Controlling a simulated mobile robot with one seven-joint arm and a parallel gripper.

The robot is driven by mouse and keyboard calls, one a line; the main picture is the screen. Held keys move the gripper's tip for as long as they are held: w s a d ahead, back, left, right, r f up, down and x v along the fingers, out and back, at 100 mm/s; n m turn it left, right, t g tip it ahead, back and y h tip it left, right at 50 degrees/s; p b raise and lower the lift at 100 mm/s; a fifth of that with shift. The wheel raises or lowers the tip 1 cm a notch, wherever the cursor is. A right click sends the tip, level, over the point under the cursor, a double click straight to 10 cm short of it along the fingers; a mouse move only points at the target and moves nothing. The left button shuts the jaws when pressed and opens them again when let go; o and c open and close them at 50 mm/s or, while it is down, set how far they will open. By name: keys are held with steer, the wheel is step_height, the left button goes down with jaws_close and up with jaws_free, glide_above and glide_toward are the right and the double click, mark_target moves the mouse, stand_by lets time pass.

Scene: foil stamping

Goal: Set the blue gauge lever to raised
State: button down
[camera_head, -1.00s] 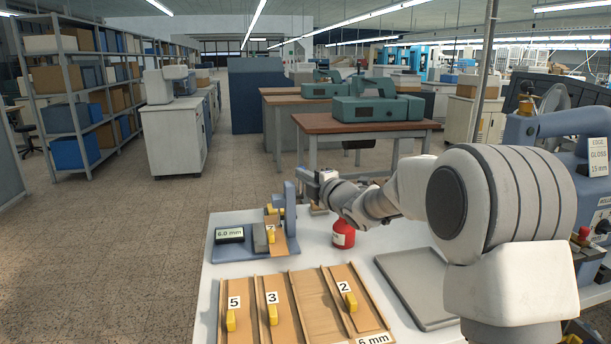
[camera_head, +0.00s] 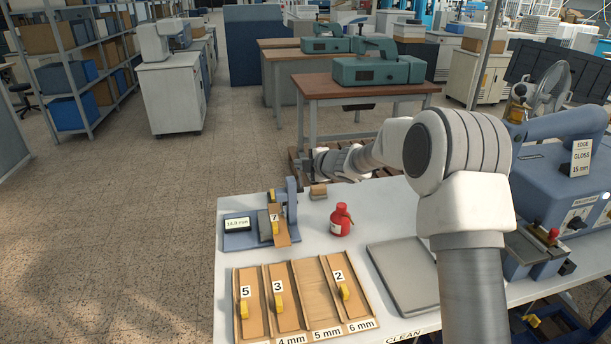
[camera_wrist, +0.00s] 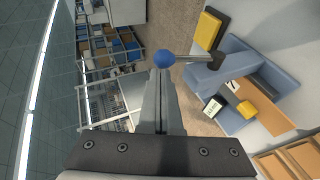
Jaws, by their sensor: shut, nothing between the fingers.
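The blue gauge (camera_head: 252,240) stands at the back left of the white table, with a brown plate marked 7 (camera_head: 281,232) in it. Its display (camera_head: 237,224) reads about 14.0 mm. In the wrist view the gauge (camera_wrist: 285,78) is at the right, and its lever is a metal rod ending in a blue ball (camera_wrist: 163,60). My gripper (camera_wrist: 162,78) is shut and empty, its fingertips at or just beside the ball; I cannot tell whether they touch. In the head view my gripper (camera_head: 306,164) is above and behind the gauge, and the ball is not discernible there.
A wooden tray (camera_head: 312,318) with plates marked 5, 3 and 2 lies in front of the gauge. A blue machine (camera_head: 560,180) stands at the far right.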

stand_by(0.3)
steer(key=shift+r+p, duration=0.5)
steer(key=shift+r, duration=0.25)
steer(key=shift+a, duration=0.1)
